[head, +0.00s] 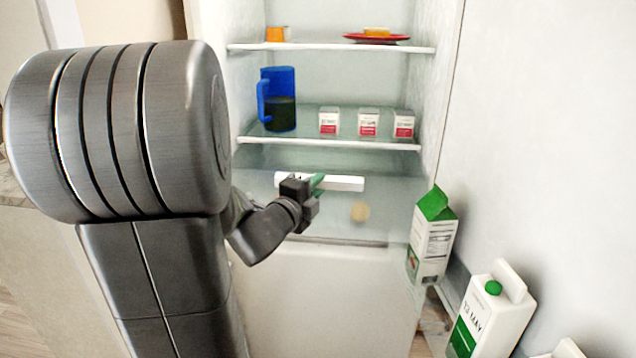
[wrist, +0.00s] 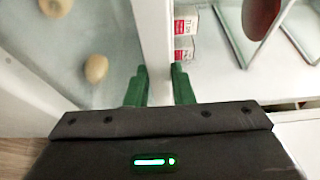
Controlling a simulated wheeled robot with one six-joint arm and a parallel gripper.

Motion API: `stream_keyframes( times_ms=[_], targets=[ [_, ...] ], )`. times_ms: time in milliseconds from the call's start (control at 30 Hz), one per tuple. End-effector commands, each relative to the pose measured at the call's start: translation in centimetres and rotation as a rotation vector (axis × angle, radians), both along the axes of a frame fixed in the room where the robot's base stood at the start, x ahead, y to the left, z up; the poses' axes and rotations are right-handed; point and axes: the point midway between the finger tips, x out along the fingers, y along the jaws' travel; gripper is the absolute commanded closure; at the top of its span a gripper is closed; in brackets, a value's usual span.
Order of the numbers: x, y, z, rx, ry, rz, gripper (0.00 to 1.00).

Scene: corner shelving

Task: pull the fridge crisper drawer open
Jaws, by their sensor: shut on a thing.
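The crisper drawer (head: 385,225) is a clear, pale bin low in the open fridge, below the two white-edged shelves. Its white bar handle (head: 345,183) runs across the front. My gripper (head: 318,184) is at the left-middle part of this bar, with its green fingers shut on it. In the wrist view the fingers (wrist: 159,72) stand on either side of the white bar (wrist: 155,40). Tan round items (wrist: 96,68) show inside the drawer. My gripper hides part of the handle, and I cannot tell how far the drawer stands out.
A blue jug (head: 281,100) and several small cartons (head: 368,122) stand on the shelf above. The open door at right holds a green-topped carton (head: 432,240) and a white jug (head: 490,310).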

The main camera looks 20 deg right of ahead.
Motion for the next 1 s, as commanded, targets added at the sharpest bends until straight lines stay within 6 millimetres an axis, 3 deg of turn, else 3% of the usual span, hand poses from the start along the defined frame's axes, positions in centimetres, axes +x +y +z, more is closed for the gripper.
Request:
stream_keyframes(
  times_ms=[200, 600, 633, 700, 1000],
  targets=[
    [-1.6, 1.0, -0.6, 0.008, 0.011, 0.001, 1.0],
    [-1.8, 1.1, -0.7, 0.01, 0.013, 0.001, 1.0],
    [-1.8, 1.1, -0.7, 0.01, 0.013, 0.001, 0.77],
    [-1.8, 1.1, -0.7, 0.009, 0.013, 0.001, 0.63],
    [-1.8, 1.1, -0.3, 0.004, 0.006, 0.001, 0.6]
  ],
)
